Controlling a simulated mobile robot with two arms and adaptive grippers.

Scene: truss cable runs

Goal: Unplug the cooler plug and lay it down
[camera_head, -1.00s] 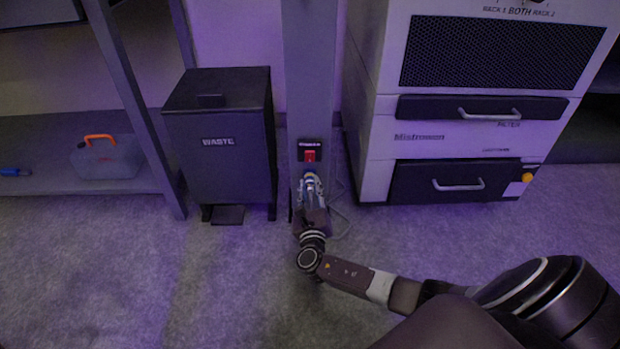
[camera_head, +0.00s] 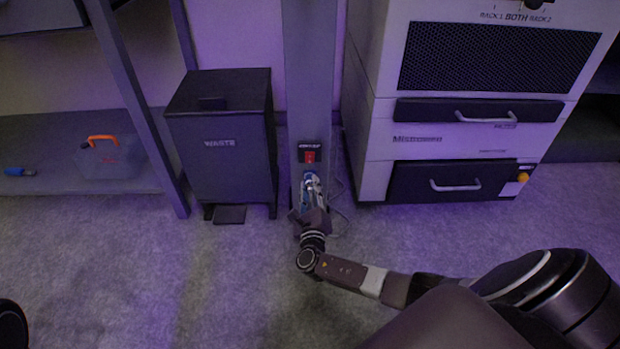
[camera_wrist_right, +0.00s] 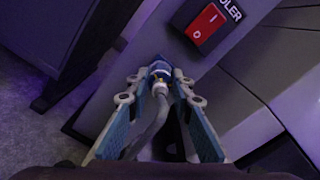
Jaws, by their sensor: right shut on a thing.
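The cooler plug (camera_wrist_right: 160,68) is a blue plug with a grey cable (camera_wrist_right: 150,125), seen in the right wrist view against the face of a grey post (camera_head: 308,80). My right gripper (camera_wrist_right: 157,80) is shut on it, with one blue-lined finger on each side. In the head view the right gripper (camera_head: 312,185) is low on the post, just below a red rocker switch (camera_head: 310,157). The switch also shows in the wrist view (camera_wrist_right: 208,22), beside a label ending in "OLER". The socket is hidden, so I cannot tell whether the plug is seated. My left gripper is out of view.
A dark waste bin (camera_head: 222,140) stands left of the post. A white cabinet with drawers (camera_head: 385,150) stands to the right. Carpet (camera_head: 230,270) in front is clear; a thin cable loops beside the post.

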